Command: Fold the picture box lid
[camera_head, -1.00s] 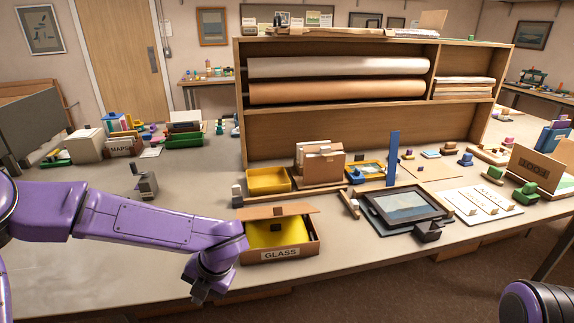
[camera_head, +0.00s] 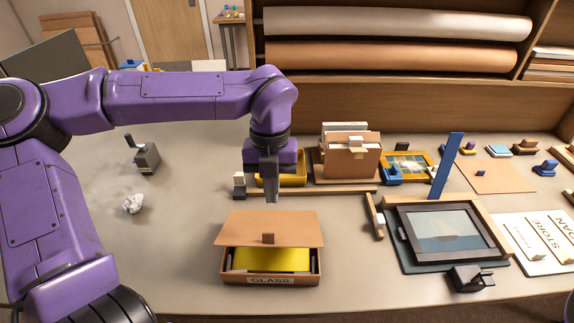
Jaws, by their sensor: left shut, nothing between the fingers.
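The picture box (camera_head: 230,272) is a brown open-fronted box labelled GLASS, near the front edge of the table. Its flat brown lid (camera_head: 240,230) slopes over the back part, with a small brown block on it near its front edge. Yellow material (camera_head: 258,260) shows inside below the lid's front edge, so the box is not fully covered. My left gripper (camera_head: 272,198) points down, shut and empty, just behind the lid's back edge in the picture. Whether it touches the lid cannot be told. My right gripper is out of view.
Behind the box stand a yellow tray (camera_head: 294,181) and a brown file box (camera_head: 350,165). A dark picture frame (camera_head: 448,240) and black clamp (camera_head: 467,278) lie to the right. A crumpled white piece (camera_head: 132,204) and grey tool (camera_head: 147,156) lie left. Table beside the box is clear.

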